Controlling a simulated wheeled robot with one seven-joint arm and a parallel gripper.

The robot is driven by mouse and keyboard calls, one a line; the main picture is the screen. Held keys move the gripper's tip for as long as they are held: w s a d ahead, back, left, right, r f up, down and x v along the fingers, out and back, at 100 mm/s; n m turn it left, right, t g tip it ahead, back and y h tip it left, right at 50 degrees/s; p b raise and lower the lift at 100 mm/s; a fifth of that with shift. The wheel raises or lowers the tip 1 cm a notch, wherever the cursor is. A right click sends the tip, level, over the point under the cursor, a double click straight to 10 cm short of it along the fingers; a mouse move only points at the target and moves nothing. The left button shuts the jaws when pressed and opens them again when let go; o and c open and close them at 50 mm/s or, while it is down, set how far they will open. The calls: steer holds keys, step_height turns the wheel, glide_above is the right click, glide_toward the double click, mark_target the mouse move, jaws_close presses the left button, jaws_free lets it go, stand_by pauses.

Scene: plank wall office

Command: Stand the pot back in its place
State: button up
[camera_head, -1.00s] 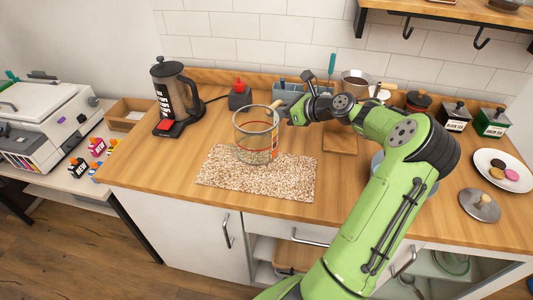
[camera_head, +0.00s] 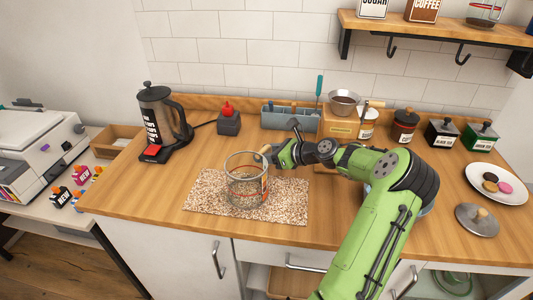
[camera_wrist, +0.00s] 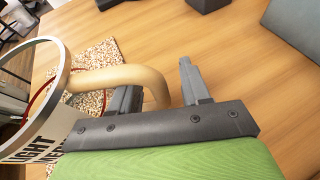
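The pot (camera_head: 246,182) is a clear glass vessel with a pale wooden handle and a red line around it. It stands upright on the speckled mat (camera_head: 205,190) on the wooden counter and appears to rest on it. My gripper (camera_head: 272,156) is at the pot's right side, by its handle. In the wrist view the curved handle (camera_wrist: 115,78) reaches between the fingers of my gripper (camera_wrist: 158,88). The fingers are apart, with a gap beside the right finger. The pot's rim and printed side show at the left; its base is hidden there.
A blue-grey organiser (camera_head: 289,119), a metal bowl (camera_head: 343,102) and jars line the back. A plate of cookies (camera_head: 508,172) and a lid (camera_head: 478,218) are at the right.

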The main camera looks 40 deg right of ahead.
steer(key=shift+r, duration=0.1)
steer(key=p+v, duration=0.3)
steer(key=v, duration=0.9)
